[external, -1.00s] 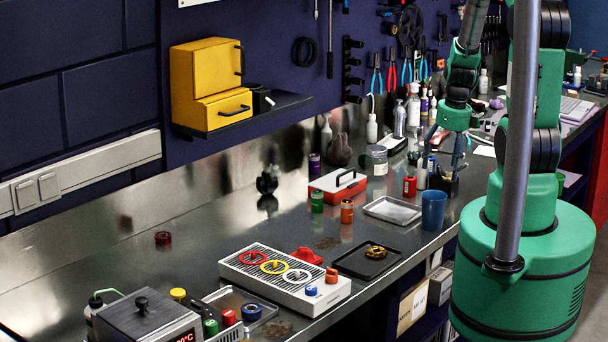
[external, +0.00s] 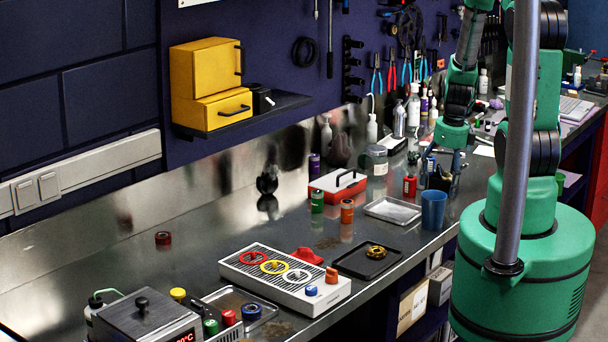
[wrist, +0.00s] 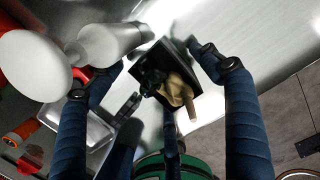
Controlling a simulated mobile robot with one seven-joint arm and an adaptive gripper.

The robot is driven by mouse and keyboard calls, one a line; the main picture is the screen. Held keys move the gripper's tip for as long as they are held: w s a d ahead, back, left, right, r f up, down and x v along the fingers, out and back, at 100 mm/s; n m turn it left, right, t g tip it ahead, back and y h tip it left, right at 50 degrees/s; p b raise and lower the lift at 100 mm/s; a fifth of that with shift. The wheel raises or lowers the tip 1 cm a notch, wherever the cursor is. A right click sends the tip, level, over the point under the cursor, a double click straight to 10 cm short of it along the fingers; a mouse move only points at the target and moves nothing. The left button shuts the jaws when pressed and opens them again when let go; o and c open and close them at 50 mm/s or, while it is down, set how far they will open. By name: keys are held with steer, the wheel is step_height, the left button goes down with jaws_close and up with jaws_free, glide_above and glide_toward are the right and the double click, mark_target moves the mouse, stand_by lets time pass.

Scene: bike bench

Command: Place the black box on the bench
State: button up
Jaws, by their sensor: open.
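A black box (wrist: 187,62), open at the top with a crumpled tan thing and dark items inside, sits on the metal bench (wrist: 222,25) in the wrist view. In the external view, the black box (external: 440,183) is on the bench toward the right, partly hidden below my gripper (external: 439,168). The wrist view shows my blue-grey gripper fingers (wrist: 150,72) spread on both sides of the box, apart from each other. Whether a finger touches the box cannot be told.
White bottles (wrist: 110,42) stand close to the left finger, with a metal tray (wrist: 85,125) nearby. A blue cup (external: 433,210) and a red can (external: 410,187) are near the box. Another small black container (external: 261,101) is on the wall shelf (external: 290,101).

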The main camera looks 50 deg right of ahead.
mark_target(442, 178)
stand_by(0.4)
steer(key=c, duration=1.4)
steer(key=shift+r, duration=0.1)
steer(key=shift+r, duration=0.85)
step_height(442, 178, up, 2)
steer(key=shift+s+a+p, duration=0.1)
steer(key=shift+s+p, duration=0.05)
steer(key=shift+p, duration=0.15)
steer(key=s+a, duration=0.3)
steer(key=s, duration=0.1)
steer(key=s+a, duration=0.3)
steer(key=s, duration=0.1)
steer(key=s+a+r, duration=0.1)
steer(key=s+a, duration=0.2)
steer(key=s, duration=0.1)
steer(key=shift+s+a+r, duration=0.1)
steer(key=shift+s+a, duration=0.1)
steer(key=shift+a, duration=0.1)
steer(key=shift+d, duration=0.1)
